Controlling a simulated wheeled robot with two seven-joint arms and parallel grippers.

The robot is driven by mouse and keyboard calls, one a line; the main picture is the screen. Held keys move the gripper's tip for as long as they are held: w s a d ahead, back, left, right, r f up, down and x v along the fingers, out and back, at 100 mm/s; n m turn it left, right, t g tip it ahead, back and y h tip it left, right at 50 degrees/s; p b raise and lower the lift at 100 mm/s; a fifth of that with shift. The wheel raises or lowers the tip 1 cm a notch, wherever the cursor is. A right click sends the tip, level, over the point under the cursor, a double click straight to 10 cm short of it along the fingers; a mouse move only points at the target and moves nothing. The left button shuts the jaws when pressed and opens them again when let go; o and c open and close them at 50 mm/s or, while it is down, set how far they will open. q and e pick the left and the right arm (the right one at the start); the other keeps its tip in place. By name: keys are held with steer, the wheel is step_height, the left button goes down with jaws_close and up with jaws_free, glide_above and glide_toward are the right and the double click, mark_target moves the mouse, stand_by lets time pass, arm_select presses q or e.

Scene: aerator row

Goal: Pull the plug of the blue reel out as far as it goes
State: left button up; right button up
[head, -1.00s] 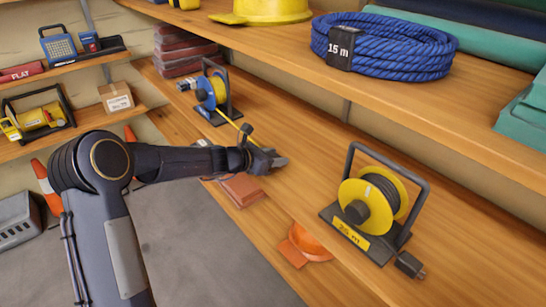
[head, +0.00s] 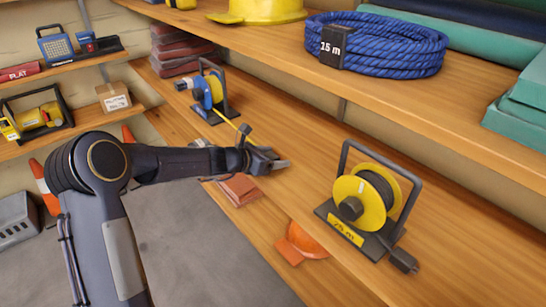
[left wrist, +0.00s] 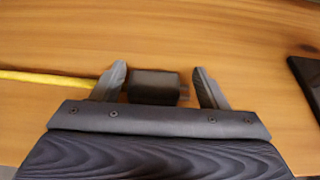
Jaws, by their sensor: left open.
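The blue reel (head: 209,92) stands on the wooden shelf at the upper middle of the head view, in a dark frame. Its yellow cord (head: 228,121) runs out along the shelf towards my left gripper (head: 272,162). In the left wrist view the dark plug (left wrist: 153,87) lies between the two open fingers of my left gripper (left wrist: 160,85). The yellow cord (left wrist: 50,78) comes in from the left, up to the left finger. The plug is hidden by the gripper in the head view. My right gripper is not in view.
A yellow reel (head: 361,203) with black cord stands farther right on the same shelf, its dark plug (head: 403,260) beside it. The shelf between is clear. A blue rope coil (head: 395,50) lies on the shelf above. Brick-red slabs (head: 238,190) lie lower, near the arm.

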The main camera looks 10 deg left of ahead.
arm_select(q)
steer(key=v, duration=0.7)
steer(key=shift+s+a+r+p, duration=0.15)
steer(key=shift+s+a+p, duration=0.1)
steer(key=shift+s+p, duration=0.1)
steer(key=s+d+r+m+g, duration=0.1)
steer(key=s+d+r+m, duration=0.15)
steer(key=s+m, duration=0.4)
steer(key=s+d+r+m+g, duration=0.1)
steer(key=s+r+m+g, duration=0.1)
steer(key=s+r+m, duration=0.35)
steer(key=s+a+f+m+g+y, duration=0.1)
steer(key=s+a+f+m+y, duration=0.15)
steer(key=s+m, duration=0.7)
steer(key=s+a+f+m+g+y, duration=0.15)
steer(key=s+f+m, duration=0.3)
steer(key=s, duration=1.05)
step_height(320, 180, up, 16)
steer(key=p, duration=1.6)
steer(key=shift+s+d+m, duration=0.15)
steer(key=shift+s+m, duration=0.1)
steer(key=shift+m, duration=0.15)
